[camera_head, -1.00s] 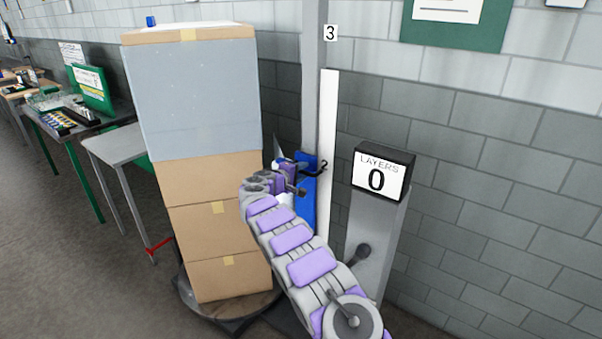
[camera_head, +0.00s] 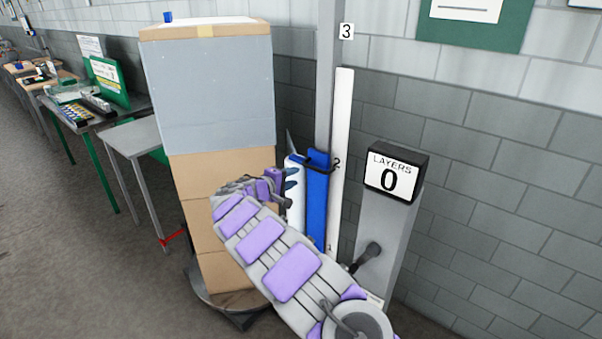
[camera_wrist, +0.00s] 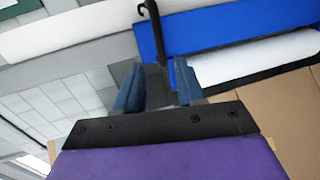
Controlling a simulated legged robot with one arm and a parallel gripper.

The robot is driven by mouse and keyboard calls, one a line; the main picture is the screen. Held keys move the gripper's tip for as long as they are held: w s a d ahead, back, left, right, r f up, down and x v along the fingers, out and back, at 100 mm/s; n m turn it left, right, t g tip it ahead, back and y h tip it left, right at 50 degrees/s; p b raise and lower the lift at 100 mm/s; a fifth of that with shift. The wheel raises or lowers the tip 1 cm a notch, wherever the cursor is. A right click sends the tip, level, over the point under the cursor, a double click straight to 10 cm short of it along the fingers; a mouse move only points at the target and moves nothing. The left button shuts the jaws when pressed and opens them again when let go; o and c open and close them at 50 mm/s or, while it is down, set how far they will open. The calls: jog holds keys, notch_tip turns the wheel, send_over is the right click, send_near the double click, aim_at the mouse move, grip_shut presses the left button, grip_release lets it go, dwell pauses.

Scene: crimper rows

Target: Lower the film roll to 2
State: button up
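The film roll (camera_head: 296,194) is a white upright cylinder beside a blue carriage (camera_head: 317,200) on the grey mast (camera_head: 325,75). The carriage's top and its black handle (camera_head: 319,167) are about level with the mark 2 (camera_head: 336,163); the mark 3 (camera_head: 346,31) is well above. My gripper (camera_head: 291,187) is just left of the carriage, partly in front of the roll.
A wrapped stack of cartons (camera_head: 208,90) stands on a round turntable (camera_head: 225,302) at left. A post with a counter reading LAYERS 0 (camera_head: 397,172) stands at right. A grey table (camera_head: 135,137) is behind left. Open floor lies at left.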

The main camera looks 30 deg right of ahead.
jog(key=shift+v, duration=2.3)
jog(key=shift+d, duration=0.1)
jog(key=s+d+r+m+g, duration=0.4)
jog(key=s+r, duration=0.4)
jog(key=s, duration=0.4)
jog(key=s+r+m+g+y, duration=0.1)
jog(key=s+m+g+y, duration=0.15)
jog(key=s, duration=1.25)
jog(key=s+a+f+y, duration=0.2)
jog(key=s+a+y, duration=0.2)
jog(key=s+a, duration=0.4)
jog(key=s+a+f+n+y, duration=0.1)
jog(key=s+a+f+y, duration=0.2)
jog(key=s+a, duration=0.5)
jog(key=s+a+f+n+g+y, duration=0.1)
jog(key=s+a+f+y, duration=0.2)
jog(key=s+a, duration=0.6)
jog(key=s+y, duration=0.2)
jog(key=s, duration=0.2)
jog(key=shift+f, duration=0.25)
